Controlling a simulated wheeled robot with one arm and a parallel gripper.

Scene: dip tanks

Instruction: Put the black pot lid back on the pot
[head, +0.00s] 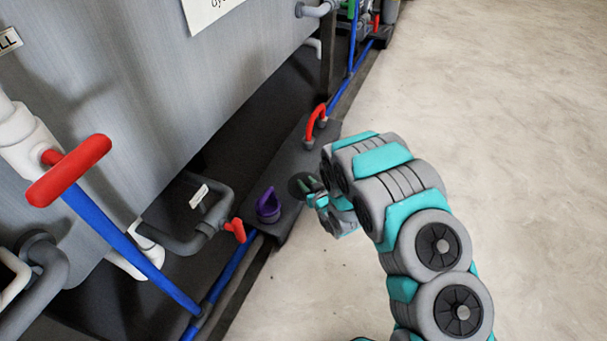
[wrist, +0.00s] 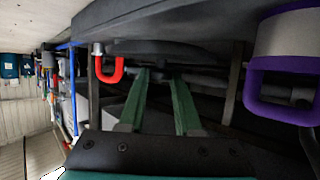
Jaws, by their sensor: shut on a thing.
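A dark round disc, which looks like the black pot lid (head: 300,184), is at my gripper's tips in the head view, over the dark ledge (head: 291,160). My gripper (head: 311,184) is shut on it. In the wrist view the green fingers (wrist: 164,78) reach to the dark underside of a broad rounded shape (wrist: 165,50); the grip point is hard to make out there. I cannot tell whether the lid touches the ledge. I cannot make out the pot in either view; it may be hidden or dark against the ledge.
A purple handled piece (head: 268,206) stands on the ledge left of my gripper. A red-handled piece (head: 315,123) stands beyond it. The grey tank (head: 190,80), pipes and a red valve handle (head: 68,170) are left. Open floor (head: 510,130) is right.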

